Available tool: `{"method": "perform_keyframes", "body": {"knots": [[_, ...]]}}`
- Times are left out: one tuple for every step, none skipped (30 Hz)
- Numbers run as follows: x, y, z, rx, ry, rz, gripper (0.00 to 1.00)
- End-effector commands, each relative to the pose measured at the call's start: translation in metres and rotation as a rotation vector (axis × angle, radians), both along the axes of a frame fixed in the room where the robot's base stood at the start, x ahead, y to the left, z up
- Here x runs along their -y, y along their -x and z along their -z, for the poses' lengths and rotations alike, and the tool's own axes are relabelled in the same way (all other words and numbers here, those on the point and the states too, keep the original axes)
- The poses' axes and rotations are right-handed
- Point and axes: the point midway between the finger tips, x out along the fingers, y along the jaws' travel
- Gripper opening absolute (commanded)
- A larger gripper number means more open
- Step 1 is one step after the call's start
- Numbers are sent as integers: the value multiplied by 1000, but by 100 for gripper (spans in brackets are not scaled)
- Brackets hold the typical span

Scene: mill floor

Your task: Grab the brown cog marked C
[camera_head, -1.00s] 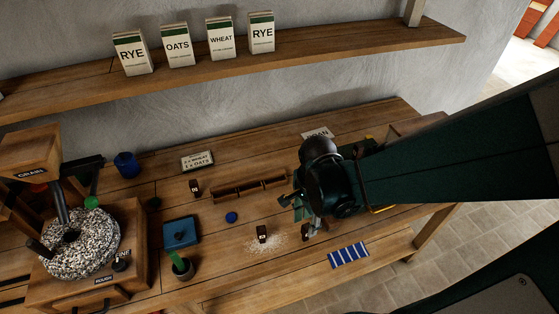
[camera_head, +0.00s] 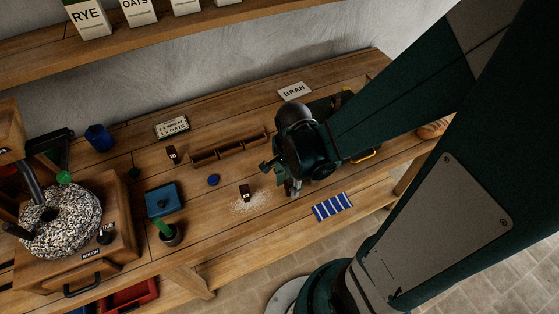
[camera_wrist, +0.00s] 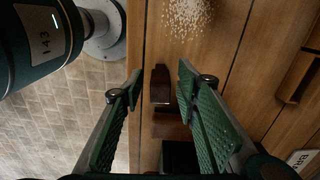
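In the wrist view a dark reddish-brown wooden piece (camera_wrist: 160,85) lies on the bench between my fingertips. A second brown piece (camera_wrist: 170,125) lies just below it in the picture, partly hidden between my fingers. I can read no letter on either. In the head view two small brown pieces with white labels stand on the bench: one (camera_head: 173,154) at the back left, one (camera_head: 245,191) at the flour patch. Their letters are too small to read. My gripper (camera_wrist: 160,84) is open and empty. In the head view my gripper (camera_head: 291,186) is right of the flour.
A wooden divided rack (camera_head: 230,150) stands behind the flour patch (camera_head: 252,204). A blue box (camera_head: 163,199), green-handled tool (camera_head: 165,230) and millstone (camera_head: 62,220) stand left.

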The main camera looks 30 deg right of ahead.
Motion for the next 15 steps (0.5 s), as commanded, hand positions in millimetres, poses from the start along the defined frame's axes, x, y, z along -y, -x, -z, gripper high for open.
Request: {"method": "perform_keyframes", "body": {"knots": [[0, 0, 0, 0, 0, 0, 32], [0, 0, 0, 0, 0, 0, 32], [0, 0, 0, 0, 0, 0, 32], [0, 0, 0, 0, 0, 0, 32], [0, 0, 0, 0, 0, 0, 32], [0, 0, 0, 0, 0, 0, 32], [0, 0, 0, 0, 0, 0, 32], [0, 0, 0, 0, 0, 0, 32], [0, 0, 0, 0, 0, 0, 28], [0, 0, 0, 0, 0, 0, 24], [0, 0, 0, 0, 0, 0, 20], [0, 0, 0, 0, 0, 0, 15], [0, 0, 0, 0, 0, 0, 11], [0, 0, 0, 0, 0, 0, 7], [0, 0, 0, 0, 0, 0, 5]]}}
